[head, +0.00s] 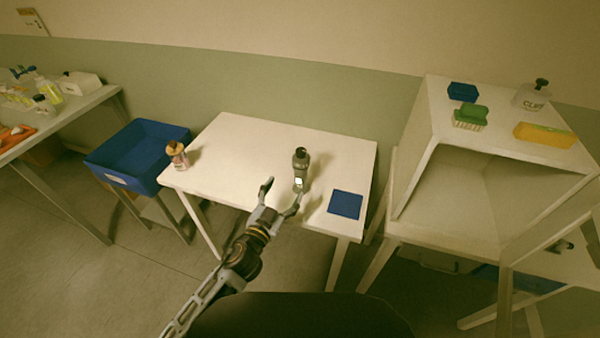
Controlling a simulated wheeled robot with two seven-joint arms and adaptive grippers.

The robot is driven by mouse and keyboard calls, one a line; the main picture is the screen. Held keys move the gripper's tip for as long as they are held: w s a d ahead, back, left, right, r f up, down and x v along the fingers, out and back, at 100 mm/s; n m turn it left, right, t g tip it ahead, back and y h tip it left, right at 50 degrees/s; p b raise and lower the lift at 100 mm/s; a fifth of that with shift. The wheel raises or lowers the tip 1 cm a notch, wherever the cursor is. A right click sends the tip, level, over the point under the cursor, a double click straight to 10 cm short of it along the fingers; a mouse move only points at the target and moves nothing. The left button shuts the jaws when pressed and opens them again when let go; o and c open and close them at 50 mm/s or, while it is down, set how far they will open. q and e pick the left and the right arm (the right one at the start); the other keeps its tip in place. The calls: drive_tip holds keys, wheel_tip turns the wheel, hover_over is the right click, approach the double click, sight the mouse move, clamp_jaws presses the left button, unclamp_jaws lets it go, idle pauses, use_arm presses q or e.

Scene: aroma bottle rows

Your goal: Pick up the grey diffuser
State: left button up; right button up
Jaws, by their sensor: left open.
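A grey bottle with a dark top, the grey diffuser (301,165), stands upright on the white table (240,140), right of the table's middle. A small light label shows low on its front. My left gripper (283,190) is open at the table's front edge, its fingers spread just in front of the diffuser and pointing toward it. The right finger's tip is near the diffuser's base; I cannot tell whether it touches. Nothing is between the fingers. My right gripper is not in view.
A pinkish bottle with a brown top (177,155) stands at the table's left edge. A blue square mat (345,204) lies right of the diffuser. A blue bin (122,160) is at left. A white shelf unit (425,150) with several items stands at right.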

use_arm(q)
drive_tip(key=shift+r+n, duration=0.25)
drive_tip(key=shift+n, duration=0.25)
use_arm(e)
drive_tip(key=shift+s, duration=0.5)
use_arm(q)
drive_tip(key=shift+n, duration=1.2)
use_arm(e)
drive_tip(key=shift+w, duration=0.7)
use_arm(q)
drive_tip(key=shift+w, duration=0.15)
